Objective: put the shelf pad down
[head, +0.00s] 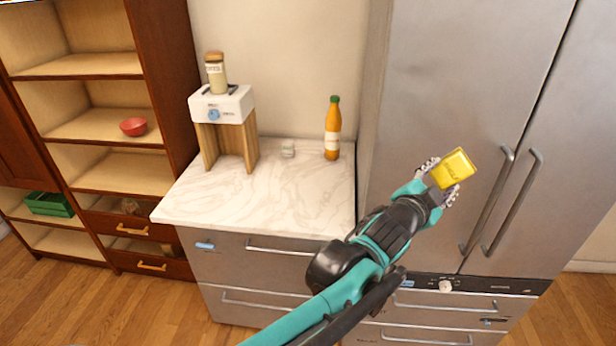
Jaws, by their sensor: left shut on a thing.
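My left gripper (439,180) is shut on a small yellow block-like pad (456,167) with dark lettering, which I take to be the shelf pad. It holds the pad tilted, up in front of the steel fridge doors (450,70). The pad's far side and part of its lower edge are hidden by the fingers. My right gripper is not in view.
A marble counter (290,200) left of the gripper has free room in front. A wooden shelf unit (95,65) holds a red bowl (134,126) and green crate (48,204).

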